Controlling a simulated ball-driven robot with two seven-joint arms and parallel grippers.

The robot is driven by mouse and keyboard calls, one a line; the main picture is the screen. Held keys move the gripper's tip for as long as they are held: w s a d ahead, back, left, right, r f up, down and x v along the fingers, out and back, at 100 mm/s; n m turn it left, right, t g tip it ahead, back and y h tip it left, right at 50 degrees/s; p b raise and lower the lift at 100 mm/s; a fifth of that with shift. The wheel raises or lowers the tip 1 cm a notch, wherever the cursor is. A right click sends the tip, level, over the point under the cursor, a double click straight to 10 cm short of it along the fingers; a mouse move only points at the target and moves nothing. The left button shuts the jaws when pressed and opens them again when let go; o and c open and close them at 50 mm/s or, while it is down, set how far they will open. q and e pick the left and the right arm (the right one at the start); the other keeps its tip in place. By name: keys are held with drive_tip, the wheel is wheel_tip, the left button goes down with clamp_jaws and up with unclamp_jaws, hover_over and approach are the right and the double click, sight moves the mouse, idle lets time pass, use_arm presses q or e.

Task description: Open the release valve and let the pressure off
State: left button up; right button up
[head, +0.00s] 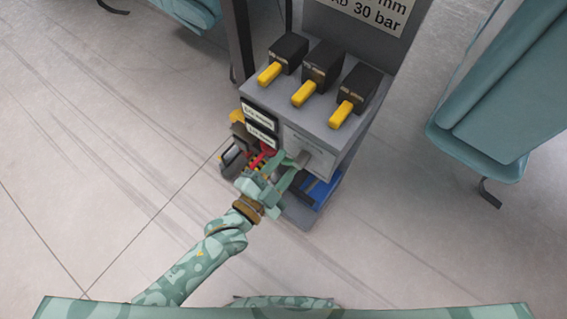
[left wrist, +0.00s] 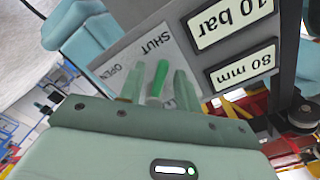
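The release valve's white plate (head: 312,146) is on the front of a grey machine. In the left wrist view the plate (left wrist: 178,42) shows upside down, with the words SHUT and OPEN. A green lever (left wrist: 158,78) stands in front of it, its visible tip nearer SHUT. My left gripper (head: 291,170) is at the plate. In the left wrist view its two pale green fingers (left wrist: 158,92) lie on either side of the lever, with gaps showing, so it looks open around it. The lever's base is hidden behind the gripper body. My right gripper is not in view.
Three black boxes with yellow levers (head: 304,93) sit on top of the machine. Labels reading 10 bar (left wrist: 236,22) and 80 mm (left wrist: 241,67) are beside the plate. Red and yellow parts and a blue part (head: 323,191) are below.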

use_arm(q)
clamp_jaws()
